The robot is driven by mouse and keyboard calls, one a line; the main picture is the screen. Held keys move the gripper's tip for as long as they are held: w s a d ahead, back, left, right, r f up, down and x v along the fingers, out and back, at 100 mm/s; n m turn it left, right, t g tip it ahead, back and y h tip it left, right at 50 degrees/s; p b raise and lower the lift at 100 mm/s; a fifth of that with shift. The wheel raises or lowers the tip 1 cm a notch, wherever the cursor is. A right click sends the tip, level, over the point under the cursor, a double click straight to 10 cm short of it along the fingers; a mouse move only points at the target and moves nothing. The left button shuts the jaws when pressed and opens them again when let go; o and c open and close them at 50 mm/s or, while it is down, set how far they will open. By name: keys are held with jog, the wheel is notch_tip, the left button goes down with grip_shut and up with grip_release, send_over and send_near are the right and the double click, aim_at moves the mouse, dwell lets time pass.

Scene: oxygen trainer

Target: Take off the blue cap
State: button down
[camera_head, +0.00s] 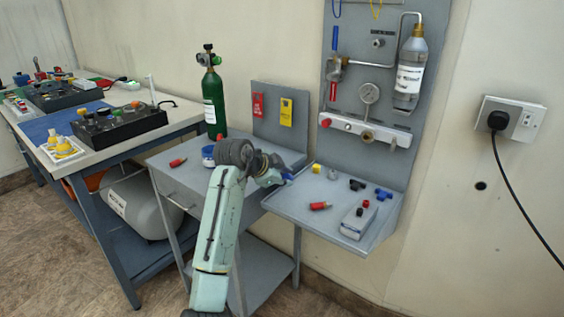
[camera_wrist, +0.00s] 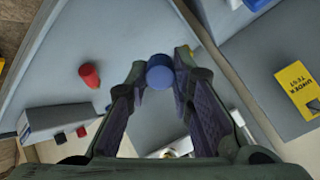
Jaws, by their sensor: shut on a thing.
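The blue cap (camera_wrist: 160,72) is a short round piece between my fingertips in the wrist view. My gripper (camera_wrist: 162,70) is shut on it, with one finger on each side. In the head view my gripper (camera_head: 280,177) is held at the left edge of the grey tray, and a bit of the blue cap (camera_head: 287,176) shows at its tip. I cannot tell from these views whether the cap is touching anything besides my fingers.
A green gas cylinder (camera_head: 213,103) stands on the cabinet behind my arm. A yellow tag (camera_head: 286,112) hangs on the back panel. The tray's front left is bare.

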jog(key=shift+s+a+f+n, duration=0.15)
jog(key=shift+s+f+n, duration=0.15)
jog(key=shift+s, duration=0.05)
jog(key=shift+f+b, duration=1.7)
jog(key=shift+f, duration=0.8)
